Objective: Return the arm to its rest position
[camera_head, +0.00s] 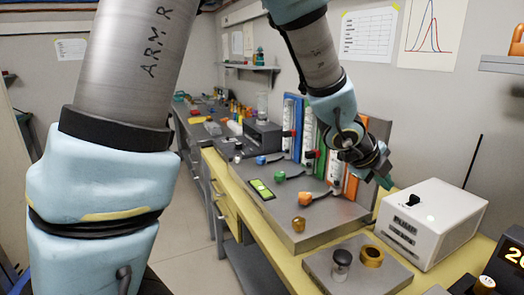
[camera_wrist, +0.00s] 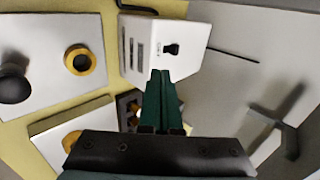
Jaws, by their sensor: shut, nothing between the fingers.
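My arm (camera_head: 325,70) reaches over the yellow bench from the upper middle of the head view. My gripper (camera_head: 386,183) is at its end, beside the upper left of a white box-shaped device (camera_head: 450,215). In the wrist view my gripper (camera_wrist: 161,75) shows as two dark green fingers pressed together, with nothing between them. The white device also shows in the wrist view (camera_wrist: 190,40), beyond the fingertips, with a black switch on its face. Whether the fingertips touch the device cannot be told.
A grey plate (camera_head: 385,275) holds a black knob (camera_head: 341,262) and a brass ring (camera_head: 371,256). A grey panel (camera_head: 320,222) carries coloured valve handles below upright flow tubes (camera_head: 307,135). A thin black rod (camera_head: 473,160) stands behind the device. Wall posters hang behind the arm.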

